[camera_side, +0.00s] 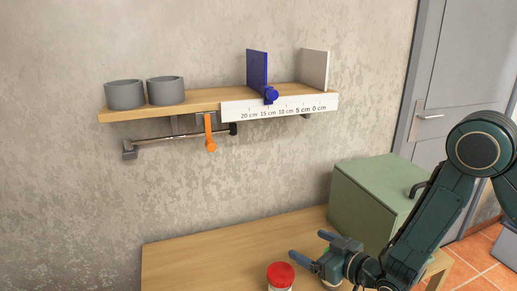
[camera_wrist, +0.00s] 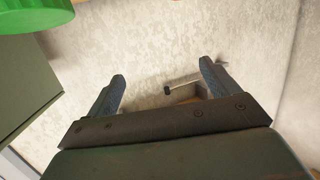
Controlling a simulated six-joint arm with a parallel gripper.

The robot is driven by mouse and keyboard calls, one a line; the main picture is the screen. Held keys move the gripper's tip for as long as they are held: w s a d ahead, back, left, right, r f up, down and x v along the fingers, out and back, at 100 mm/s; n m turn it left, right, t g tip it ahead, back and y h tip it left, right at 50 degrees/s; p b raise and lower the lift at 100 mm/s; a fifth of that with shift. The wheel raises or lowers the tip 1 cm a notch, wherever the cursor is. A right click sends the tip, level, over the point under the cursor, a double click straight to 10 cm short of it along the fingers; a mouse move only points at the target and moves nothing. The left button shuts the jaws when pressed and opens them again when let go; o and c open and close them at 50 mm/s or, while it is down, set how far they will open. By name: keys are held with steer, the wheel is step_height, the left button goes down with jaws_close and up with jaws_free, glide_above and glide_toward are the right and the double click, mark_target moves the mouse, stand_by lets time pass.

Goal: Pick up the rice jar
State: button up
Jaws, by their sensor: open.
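A jar with a red lid (camera_side: 281,274) stands at the front of the table, cut off by the bottom edge of the side view. A second jar (camera_side: 330,284) shows only in part behind my gripper. A large green lid (camera_wrist: 32,12) fills the top left corner of the wrist view. I cannot tell which jar holds rice. My gripper (camera_side: 307,245) is open and empty above the table, with its fingers pointing left in the side view.
A wall shelf (camera_side: 203,98) carries two grey cups (camera_side: 125,96), a blue sliding plate (camera_side: 257,68), a white plate (camera_side: 314,69) and a ruler strip. A rail (camera_side: 172,137) hangs below it. A green cabinet (camera_side: 375,200) stands at the table's right. The table's left (camera_side: 195,258) is clear.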

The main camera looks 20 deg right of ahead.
mark_target(291, 281)
steer(key=s+a+f+y, duration=0.1)
steer(key=f, duration=0.2)
steer(key=s+a+f+t, duration=0.1)
steer(key=s+f, duration=0.1)
steer(key=s+a+f+n+y, duration=0.1)
steer(key=s+f, duration=0.1)
steer(key=f, duration=0.1)
steer(key=shift+s+a+f+t+y, duration=0.1)
steer(key=shift+f+t+y, duration=0.2)
steer(key=shift+f, duration=0.05)
steer(key=shift+s+f, duration=0.25)
steer(key=shift+s, duration=0.05)
steer(key=shift+x, duration=1.3)
steer(key=shift+a, duration=0.1)
steer(key=shift+x, duration=2.5)
steer(key=shift+r, duration=0.1)
steer(key=c, duration=1.7)
